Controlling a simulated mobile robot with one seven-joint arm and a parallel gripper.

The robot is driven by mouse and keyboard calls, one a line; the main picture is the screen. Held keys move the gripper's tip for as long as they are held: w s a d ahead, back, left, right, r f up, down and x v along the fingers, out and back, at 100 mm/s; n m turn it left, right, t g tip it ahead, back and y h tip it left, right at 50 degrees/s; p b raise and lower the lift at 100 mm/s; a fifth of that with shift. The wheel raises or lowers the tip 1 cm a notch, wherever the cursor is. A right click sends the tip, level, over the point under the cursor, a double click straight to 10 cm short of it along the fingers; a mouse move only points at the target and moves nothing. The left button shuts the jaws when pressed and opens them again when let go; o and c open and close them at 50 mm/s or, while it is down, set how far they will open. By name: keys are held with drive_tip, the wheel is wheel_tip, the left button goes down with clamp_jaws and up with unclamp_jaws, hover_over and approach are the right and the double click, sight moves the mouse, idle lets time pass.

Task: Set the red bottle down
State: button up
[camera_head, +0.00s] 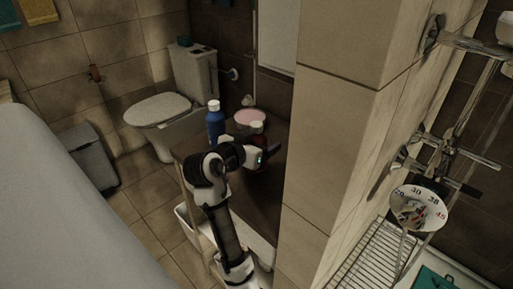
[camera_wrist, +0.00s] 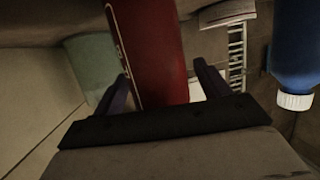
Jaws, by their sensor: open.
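The red bottle (camera_wrist: 155,50) fills the middle of the wrist view, between the two fingers of my gripper (camera_wrist: 162,84). The fingers are spread, with a visible gap on the bottle's right side; on the left the finger is close to it, and I cannot tell if they touch. In the head view the red bottle's pale cap (camera_head: 257,127) shows at the brown counter (camera_head: 258,192), with its body mostly hidden behind my gripper (camera_head: 268,154). Its base is hidden, so its contact with the counter cannot be seen.
A blue bottle (camera_head: 214,122) with a white cap stands to the left on the counter. It also shows in the wrist view (camera_wrist: 294,45). A round pink-topped thing (camera_head: 249,117) is behind. A tiled pillar (camera_head: 335,130) rises close on the right. The counter's front part is bare.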

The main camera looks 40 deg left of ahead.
drive_tip(key=shift+w+f, duration=0.15)
drive_tip(key=shift+w, duration=0.25)
drive_tip(key=shift+c, duration=0.3)
drive_tip(key=c, duration=1.2)
